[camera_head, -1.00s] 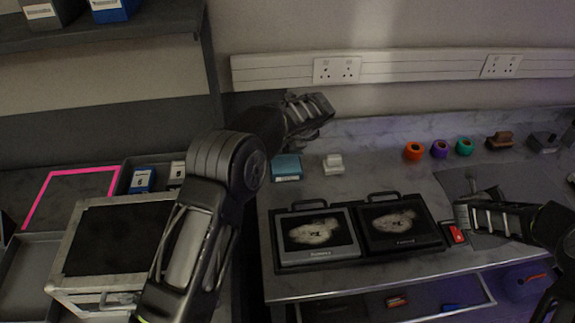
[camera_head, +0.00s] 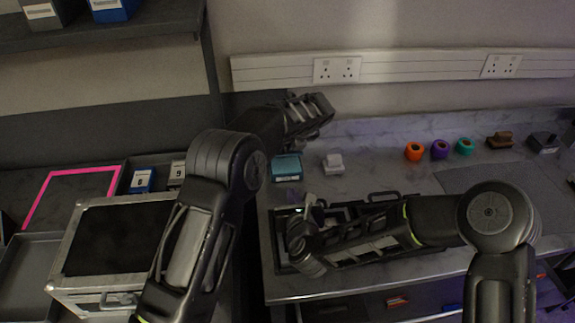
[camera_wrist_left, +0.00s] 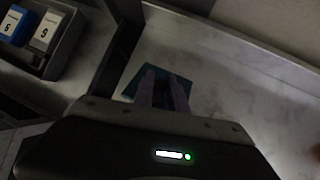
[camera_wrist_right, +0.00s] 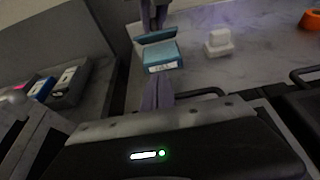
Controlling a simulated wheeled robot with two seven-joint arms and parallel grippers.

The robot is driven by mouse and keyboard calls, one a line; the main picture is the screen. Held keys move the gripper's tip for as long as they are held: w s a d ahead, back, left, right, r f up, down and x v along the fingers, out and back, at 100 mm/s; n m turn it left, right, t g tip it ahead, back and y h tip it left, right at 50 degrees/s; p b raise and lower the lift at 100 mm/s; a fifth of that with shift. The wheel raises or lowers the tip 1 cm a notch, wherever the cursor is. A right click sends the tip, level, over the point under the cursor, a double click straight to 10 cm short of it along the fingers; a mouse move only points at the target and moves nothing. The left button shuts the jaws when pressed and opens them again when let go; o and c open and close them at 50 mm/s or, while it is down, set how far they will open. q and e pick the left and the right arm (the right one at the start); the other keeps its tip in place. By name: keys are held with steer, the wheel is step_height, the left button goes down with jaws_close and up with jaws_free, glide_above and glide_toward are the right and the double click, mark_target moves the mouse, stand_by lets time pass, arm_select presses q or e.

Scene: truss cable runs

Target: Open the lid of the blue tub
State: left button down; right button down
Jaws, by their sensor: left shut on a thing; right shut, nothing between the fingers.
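The blue tub (camera_head: 286,171) stands on the bench left of the middle, with a white label on its front. In the right wrist view the tub (camera_wrist_right: 164,59) shows its front and a blue lid (camera_wrist_right: 158,37), tilted up at the back. My left gripper (camera_wrist_left: 163,78) is shut on the lid from above; its fingertips also show in the right wrist view (camera_wrist_right: 153,18). My right gripper (camera_wrist_right: 159,82) is shut and empty, in front of the tub and apart from it. In the left wrist view the fingers partly cover the blue lid (camera_wrist_left: 133,82).
A small white block (camera_head: 333,163) stands right of the tub. Orange (camera_head: 414,151), purple and teal rings lie farther right. My right arm covers most of the two dark framed panels. A silver case (camera_head: 75,275) and small labelled boxes (camera_head: 142,181) are at the left.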

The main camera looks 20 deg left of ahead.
arm_select(q)
steer(key=shift+f, duration=0.1)
arm_select(e)
steer(key=x, duration=0.9)
steer(key=shift+w+f, duration=0.1)
steer(key=shift+w, duration=0.05)
steer(key=shift+w+a+r, duration=0.25)
steer(key=shift+w+r, duration=0.3)
steer(key=shift+r, duration=0.05)
steer(key=shift+w+a+r, duration=0.25)
steer(key=shift+w+r, duration=0.3)
steer(key=shift+r, duration=0.05)
steer(key=shift+w+r, duration=0.25)
steer(key=shift+r, duration=0.05)
steer(key=shift+r, duration=0.1)
